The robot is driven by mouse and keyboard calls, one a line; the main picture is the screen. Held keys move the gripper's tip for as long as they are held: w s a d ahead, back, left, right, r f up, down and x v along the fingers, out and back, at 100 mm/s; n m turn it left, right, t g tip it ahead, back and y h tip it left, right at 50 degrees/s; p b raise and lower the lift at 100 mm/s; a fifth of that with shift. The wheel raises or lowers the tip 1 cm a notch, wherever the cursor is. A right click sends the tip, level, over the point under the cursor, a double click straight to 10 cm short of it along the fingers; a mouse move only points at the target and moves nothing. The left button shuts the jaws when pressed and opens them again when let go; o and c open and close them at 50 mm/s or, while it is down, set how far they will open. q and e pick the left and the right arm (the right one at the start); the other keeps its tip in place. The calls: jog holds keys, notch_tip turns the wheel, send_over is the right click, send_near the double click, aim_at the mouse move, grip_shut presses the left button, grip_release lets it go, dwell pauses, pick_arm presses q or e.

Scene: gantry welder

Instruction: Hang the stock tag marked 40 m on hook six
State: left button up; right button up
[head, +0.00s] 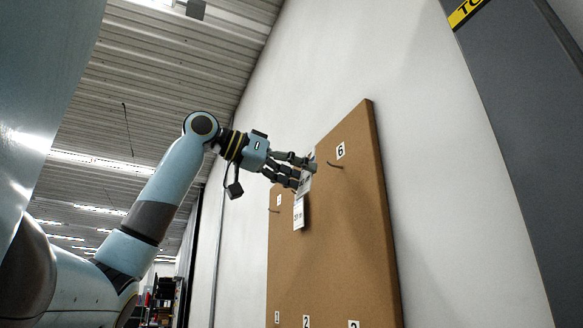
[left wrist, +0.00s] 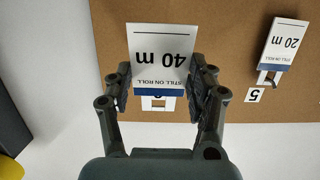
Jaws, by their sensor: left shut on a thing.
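My left gripper (head: 306,170) is shut on the 40 m tag (left wrist: 160,50), a white card with a blue band that reads upside down in the left wrist view. The fingers (left wrist: 163,85) pinch its two sides. In the head view the 40 m tag (head: 305,184) is partly hidden by the fingers. Hook six (head: 335,165) sticks out of the brown board just below the label 6 (head: 340,151), a little right of the fingertips. I cannot tell whether the tag touches the hook. My right gripper is out of view.
The brown board (head: 345,240) is on a pale wall. A 20 m tag (left wrist: 283,45) hangs near label 5 (left wrist: 253,95); it also shows below my left gripper in the head view (head: 298,212). Labels 1 (head: 277,317) and 2 (head: 306,321) are low on the board.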

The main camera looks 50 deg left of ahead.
pick_arm(q)
jog(key=shift+p+x, duration=0.4)
jog(key=shift+x, duration=0.5)
jog(key=p+x, duration=0.2)
jog(key=x, duration=0.2)
jog(key=shift+w+d+r, duration=0.1)
jog(key=shift+w, duration=0.25)
jog(key=o, duration=1.2)
jog(key=shift+o, duration=0.8)
